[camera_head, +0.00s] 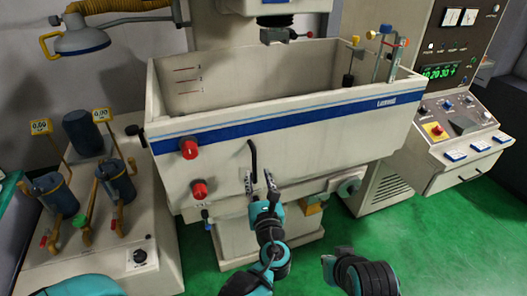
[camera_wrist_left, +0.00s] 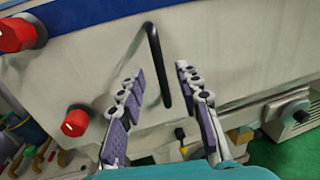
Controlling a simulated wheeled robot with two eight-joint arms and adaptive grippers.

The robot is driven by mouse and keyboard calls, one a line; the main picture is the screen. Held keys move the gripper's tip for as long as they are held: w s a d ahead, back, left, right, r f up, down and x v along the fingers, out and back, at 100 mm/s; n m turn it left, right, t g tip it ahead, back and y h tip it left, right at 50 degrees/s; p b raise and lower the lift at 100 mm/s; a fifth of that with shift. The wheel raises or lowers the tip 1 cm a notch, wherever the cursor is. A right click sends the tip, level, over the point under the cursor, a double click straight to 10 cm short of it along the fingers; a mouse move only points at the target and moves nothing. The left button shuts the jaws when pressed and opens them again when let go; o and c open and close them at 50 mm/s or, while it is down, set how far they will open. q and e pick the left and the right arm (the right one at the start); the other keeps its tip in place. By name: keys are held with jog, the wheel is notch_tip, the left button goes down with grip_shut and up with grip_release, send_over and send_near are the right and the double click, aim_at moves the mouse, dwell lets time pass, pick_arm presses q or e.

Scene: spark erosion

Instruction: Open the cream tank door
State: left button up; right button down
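The cream tank door (camera_head: 320,135) is the front wall of the tank, with a blue stripe across it. It stands upright and looks closed. Its black bar handle (camera_head: 253,158) sticks out below the stripe and also shows in the left wrist view (camera_wrist_left: 155,42). My left gripper (camera_head: 260,182) is open just in front of the door, at the handle's lower end. In the left wrist view its two fingertips (camera_wrist_left: 160,72) lie on either side of the handle, with visible gaps. I cannot make out my right gripper.
Two red knobs (camera_head: 189,149) (camera_head: 200,190) project from the door left of the handle. A control console (camera_head: 465,125) stands at the right. A cream unit with blue canisters (camera_head: 120,185) stands at the left. Green floor (camera_head: 400,240) is free in front right.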

aim_at(255, 164)
pick_arm(q)
jog(key=w, duration=0.5)
jog(key=w+a, duration=0.1)
jog(key=w, duration=0.1)
jog(key=shift+w+a+b, duration=0.1)
jog(key=shift+w+b, duration=0.15)
jog(key=shift+b, duration=0.15)
jog(key=shift+r, duration=0.1)
grip_shut()
